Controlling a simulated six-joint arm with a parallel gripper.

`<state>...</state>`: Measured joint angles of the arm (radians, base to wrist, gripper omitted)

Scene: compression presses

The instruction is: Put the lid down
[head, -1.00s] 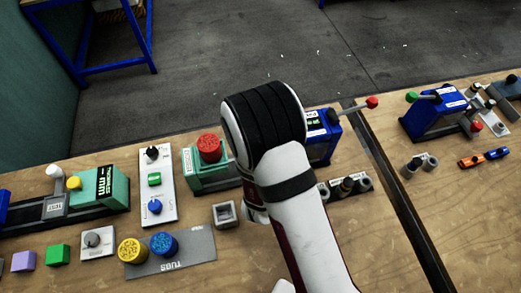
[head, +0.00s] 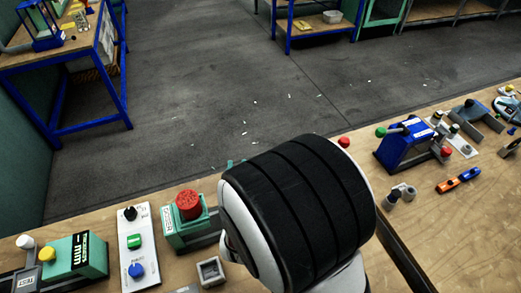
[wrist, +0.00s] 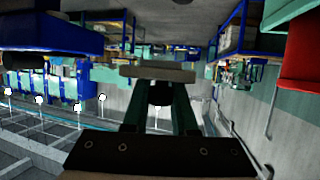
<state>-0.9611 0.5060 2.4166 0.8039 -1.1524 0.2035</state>
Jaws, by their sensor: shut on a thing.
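In the wrist view my gripper (wrist: 160,103) is shut on a dark part between its two fingers. A flat grey piece, seen almost edge-on, sits across the fingertips; it appears to be the lid (wrist: 157,72). It is held up in the air, with the room behind it and no support seen touching it. In the head view my arm's thick black and white link hides the gripper and the lid.
A green press with a red round top (head: 189,205) stands left of my arm. A small open grey square box (head: 210,271) lies close beside the arm. A white control panel (head: 140,236) and a teal block (head: 77,257) are further left. A blue press (head: 405,145) stands right.

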